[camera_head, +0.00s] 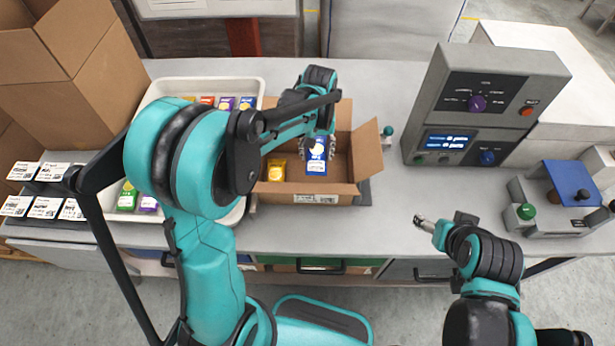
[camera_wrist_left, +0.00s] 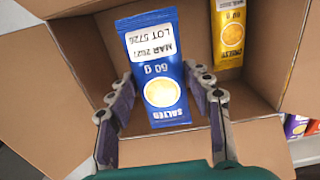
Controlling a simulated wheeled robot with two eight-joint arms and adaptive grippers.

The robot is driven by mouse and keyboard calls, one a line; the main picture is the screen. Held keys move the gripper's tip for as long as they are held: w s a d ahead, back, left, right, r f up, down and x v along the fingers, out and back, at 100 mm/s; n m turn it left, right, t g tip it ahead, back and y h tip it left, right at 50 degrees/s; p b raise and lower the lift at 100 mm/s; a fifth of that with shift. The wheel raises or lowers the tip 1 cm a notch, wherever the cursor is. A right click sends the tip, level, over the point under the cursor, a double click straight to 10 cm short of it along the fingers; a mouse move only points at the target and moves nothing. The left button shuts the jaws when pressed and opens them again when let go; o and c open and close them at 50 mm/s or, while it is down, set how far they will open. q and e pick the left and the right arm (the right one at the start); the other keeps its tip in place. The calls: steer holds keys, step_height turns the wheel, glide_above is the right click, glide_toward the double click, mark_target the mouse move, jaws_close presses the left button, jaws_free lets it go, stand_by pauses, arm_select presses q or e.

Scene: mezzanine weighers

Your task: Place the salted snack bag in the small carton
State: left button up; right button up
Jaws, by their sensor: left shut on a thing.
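The salted snack bag (camera_head: 317,155) is blue with a white label and a yellow round picture. My left gripper (camera_head: 318,150) is shut on it and holds it upright over the right part of the small carton (camera_head: 335,189). In the left wrist view the bag (camera_wrist_left: 155,70) sits between the two fingers of the left gripper (camera_wrist_left: 163,110), with the carton walls (camera_wrist_left: 75,50) around it. I cannot tell whether the bag touches the carton floor. A yellow bag (camera_head: 277,170) stands in the carton's left part. My right gripper (camera_head: 425,223) is at the table's front edge, away from the carton.
A white tray (camera_head: 262,88) with several coloured bags stands left of the carton, partly behind my left arm. A grey control box (camera_head: 480,105) stands to the right, with a blue-topped device (camera_head: 567,182) beyond. A big carton (camera_head: 70,60) and label cards (camera_head: 45,207) are at left.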

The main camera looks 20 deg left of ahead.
mark_target(316, 179)
arm_select(q)
step_height(316, 179, down, 11)
steer(key=b, duration=0.3)
steer(key=shift+w+r, duration=0.1)
steer(key=shift+r, duration=0.05)
steer(key=o, duration=1.1)
